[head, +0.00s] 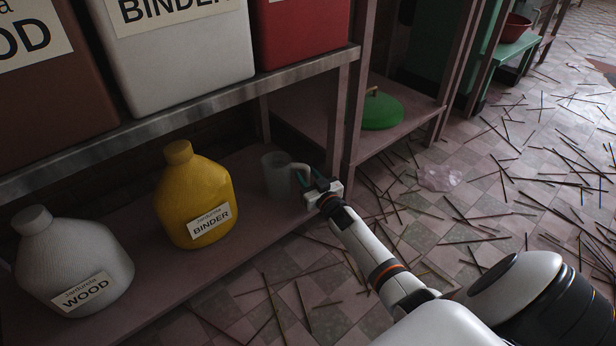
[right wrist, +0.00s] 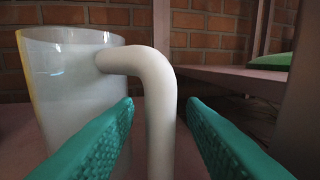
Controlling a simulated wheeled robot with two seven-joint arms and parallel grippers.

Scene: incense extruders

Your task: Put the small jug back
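The small jug (head: 277,176) is pale, translucent and open-topped, with a thick white handle on its right side. It appears to stand upright on the lower shelf (head: 250,222), to the right of the yellow jug. In the right wrist view its body (right wrist: 75,90) is on the left and its handle (right wrist: 160,100) in the middle. My right gripper (head: 312,182) is at the handle. Its green fingers (right wrist: 160,105) are open, one on each side of the handle, with visible gaps. My left gripper is not in view.
A yellow binder jug (head: 195,195) and a white wood jug (head: 75,262) stand on the same shelf. Large containers (head: 180,55) sit on the shelf above. A shelf post (head: 352,115) rises close to my right gripper. Incense sticks litter the tiled floor.

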